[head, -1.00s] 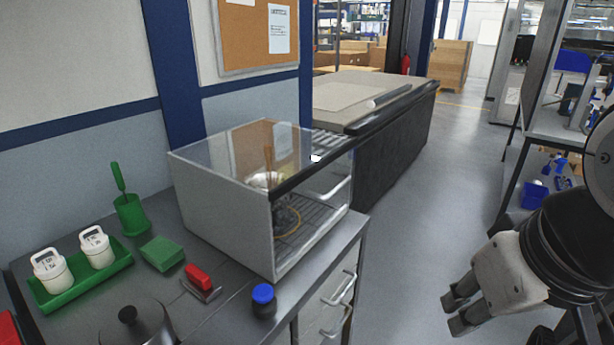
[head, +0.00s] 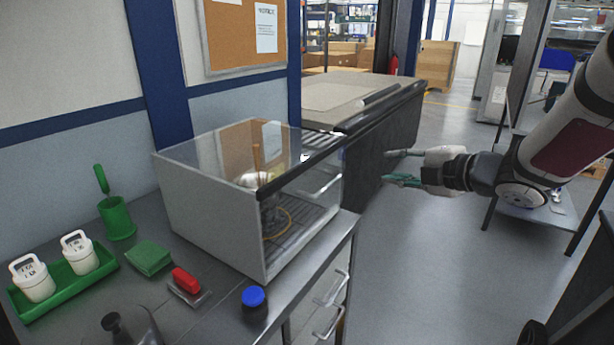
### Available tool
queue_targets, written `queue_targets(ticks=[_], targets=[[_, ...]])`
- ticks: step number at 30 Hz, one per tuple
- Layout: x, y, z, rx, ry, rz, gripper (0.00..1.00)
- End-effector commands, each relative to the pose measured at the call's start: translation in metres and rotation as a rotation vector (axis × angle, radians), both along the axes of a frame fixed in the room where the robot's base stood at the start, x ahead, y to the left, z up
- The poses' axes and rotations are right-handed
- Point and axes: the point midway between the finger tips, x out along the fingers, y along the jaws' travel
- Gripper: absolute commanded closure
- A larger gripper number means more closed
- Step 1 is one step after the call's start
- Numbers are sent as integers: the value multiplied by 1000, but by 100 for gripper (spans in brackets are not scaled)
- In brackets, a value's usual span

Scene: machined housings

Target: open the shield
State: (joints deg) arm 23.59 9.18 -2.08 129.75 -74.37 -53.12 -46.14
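The shield is a clear cover (head: 300,205) on the front of a grey-walled case (head: 210,215) on the bench. A dark bar runs along its top front edge, and the shield looks closed. A machined part with an orange ring shows dimly through it. My gripper (head: 388,167) is to the right of the case, in the air over the aisle, apart from the shield. Its two fingers point left toward the case, spread with a gap between them and nothing in it.
On the bench stand a green tray (head: 75,285) with two white jars, a green cup (head: 117,218), a green pad (head: 148,258), a red-handled tool (head: 186,281) and a blue-capped jar (head: 254,300). Drawer handles (head: 330,290) stick out below. A large dark-sided table (head: 375,150) stands behind.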

Motion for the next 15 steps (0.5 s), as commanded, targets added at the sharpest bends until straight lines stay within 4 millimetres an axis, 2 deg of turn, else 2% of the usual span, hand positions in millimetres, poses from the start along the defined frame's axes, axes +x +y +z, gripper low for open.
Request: queue_targets(ticks=[1, 6, 11, 15], targets=[[-3, 4, -13, 1, -14, 82, 70], [-23, 21, -31, 23, -77, 321, 70], [-35, 27, -36, 45, -106, 414, 70], [-31, 35, -38, 47, -112, 428, 70]])
